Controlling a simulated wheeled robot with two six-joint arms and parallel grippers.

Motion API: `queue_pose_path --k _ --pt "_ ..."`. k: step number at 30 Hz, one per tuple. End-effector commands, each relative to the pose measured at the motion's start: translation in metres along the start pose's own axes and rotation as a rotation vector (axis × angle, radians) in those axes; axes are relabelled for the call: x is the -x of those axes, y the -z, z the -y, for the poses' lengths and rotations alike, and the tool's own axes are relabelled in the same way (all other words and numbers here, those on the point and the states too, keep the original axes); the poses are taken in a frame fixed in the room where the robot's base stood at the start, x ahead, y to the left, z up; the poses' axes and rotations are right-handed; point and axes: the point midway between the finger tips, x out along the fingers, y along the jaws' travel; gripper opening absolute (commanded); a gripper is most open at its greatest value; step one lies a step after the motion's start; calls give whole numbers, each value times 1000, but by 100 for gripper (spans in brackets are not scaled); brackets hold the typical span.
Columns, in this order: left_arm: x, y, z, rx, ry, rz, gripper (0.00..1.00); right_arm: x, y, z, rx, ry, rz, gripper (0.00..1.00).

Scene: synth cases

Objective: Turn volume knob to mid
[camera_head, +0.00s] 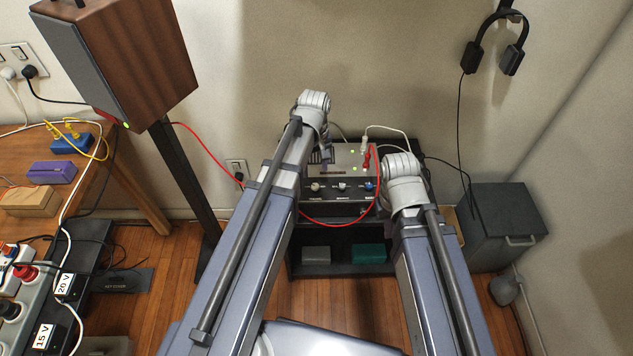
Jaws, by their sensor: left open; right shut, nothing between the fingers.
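A dark amplifier box (335,208) with a grey top sits on a black stand in the middle of the head view. Its front carries a row of three knobs: a left knob (315,187), a middle knob (342,187) and a blue-tipped right knob (369,186). The labels below are too small to read surely, as are the pointer angles. My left gripper (325,150) is open, over the box's back left part, partly hidden by its wrist. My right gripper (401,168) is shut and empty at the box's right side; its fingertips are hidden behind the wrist.
A red cable (325,225) loops in front of the box to a red plug on top. The stand's lower shelf holds a grey block (316,254) and a green block (369,253). A speaker (150,55) stands left; a dark cabinet (500,235) stands right. Headphones (512,60) hang above.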

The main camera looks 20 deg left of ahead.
Motion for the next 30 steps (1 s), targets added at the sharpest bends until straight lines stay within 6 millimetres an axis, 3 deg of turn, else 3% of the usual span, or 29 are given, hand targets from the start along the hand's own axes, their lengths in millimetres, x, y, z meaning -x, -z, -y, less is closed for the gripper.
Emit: queue_pose_path --k 21,30 --pt "-74 0 0 -3 0 0 61 -74 5 7 0 0 0 0" --pt "-77 0 0 -3 0 0 61 -76 5 7 0 0 0 0"
